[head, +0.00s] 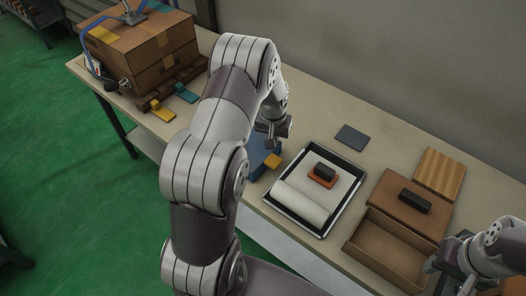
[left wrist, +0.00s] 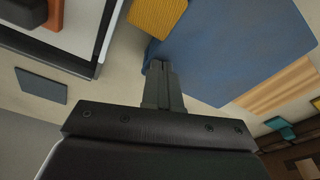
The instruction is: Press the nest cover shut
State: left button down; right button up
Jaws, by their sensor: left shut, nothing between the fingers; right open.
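A blue panel (head: 258,152) with a yellow tab (head: 272,161) looks like the nest cover; my left arm hides much of it in the head view. In the left wrist view, the blue panel (left wrist: 230,45) is large, with the ribbed yellow tab (left wrist: 155,14) at its edge. I cannot tell how far it is closed. My left gripper (head: 271,143) is shut and empty, right by the panel; its fingertips (left wrist: 160,66) overlap the panel's edge, and contact is unclear. My right gripper (head: 449,258) is open and empty at the right, beside a brown box.
A black-rimmed tray (head: 334,228) holds a white sheet, a roll and a dark block on an orange base. The open brown box (head: 385,258) stands right of it, near a striped wooden board (head: 440,172). A grey pad (head: 351,137) lies behind. Strapped cartons (head: 150,50) stand far left.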

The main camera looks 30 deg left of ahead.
pick_arm(q)
jog(key=shift+w+r, duration=0.1)
jog(key=shift+r, duration=0.65)
pick_arm(e)
jog(key=shift+s+r, duration=0.1)
jog(key=shift+r, duration=0.5)
pick_arm(q)
jog(key=shift+r+p, duration=0.15)
jog(key=shift+p, duration=0.15)
jog(key=shift+r, duration=0.3)
notch_tip(320, 180, up, 4)
jog(key=p, duration=0.4)
jog(key=shift+r, duration=0.15)
pick_arm(e)
notch_tip(320, 180, up, 4)
jog(key=shift+r, duration=0.1)
